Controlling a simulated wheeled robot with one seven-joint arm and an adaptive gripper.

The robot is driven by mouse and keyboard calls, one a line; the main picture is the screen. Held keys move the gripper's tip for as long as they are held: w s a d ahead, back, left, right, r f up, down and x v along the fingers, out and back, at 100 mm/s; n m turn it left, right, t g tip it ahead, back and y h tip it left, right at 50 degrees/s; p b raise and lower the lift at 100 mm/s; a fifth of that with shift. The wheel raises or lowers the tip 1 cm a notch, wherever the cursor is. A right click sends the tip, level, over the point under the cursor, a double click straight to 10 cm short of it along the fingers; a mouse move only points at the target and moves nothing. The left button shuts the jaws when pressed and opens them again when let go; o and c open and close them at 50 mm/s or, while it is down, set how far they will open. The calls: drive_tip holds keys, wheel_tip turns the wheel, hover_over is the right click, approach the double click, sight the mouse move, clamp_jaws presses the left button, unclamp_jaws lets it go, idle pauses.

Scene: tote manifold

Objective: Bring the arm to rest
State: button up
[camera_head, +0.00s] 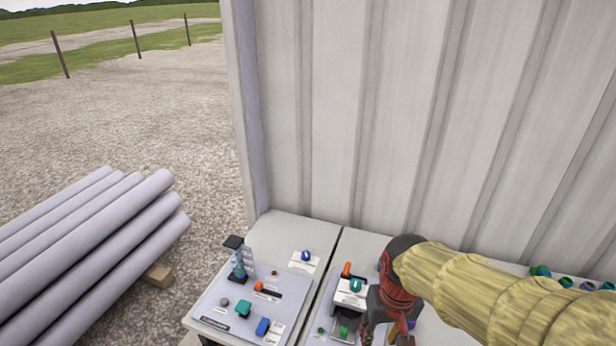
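My arm, in a yellow sleeve, reaches in from the right edge in the head view. It ends in a dark wrist and my gripper (388,330), reddish and dark, which points down over the right-hand table (362,244). The fingertips are small and partly lost at the bottom edge, so I cannot tell whether they are open, or whether they touch or hold anything. Just left of the gripper is a white block (350,297) with a teal knob (356,286) on top and an orange handle (347,269) behind it.
Green and blue round pieces (541,271) lie at right. A corrugated wall (400,120) stands close behind. Grey pipes (95,255) lie left.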

drive_tip(key=s+d+r+t, duration=0.1)
drive_tip(key=s+r+t, duration=0.1)
drive_tip(key=s+r, duration=0.2)
drive_tip(key=s+d+r+t, duration=0.2)
drive_tip(key=s+r, duration=0.2)
drive_tip(key=r, duration=0.3)
drive_tip(key=shift+s+d+r+m+t, duration=0.25)
drive_tip(key=shift+d+r+m+t, duration=0.05)
drive_tip(key=shift+t, duration=0.1)
idle(1.3)
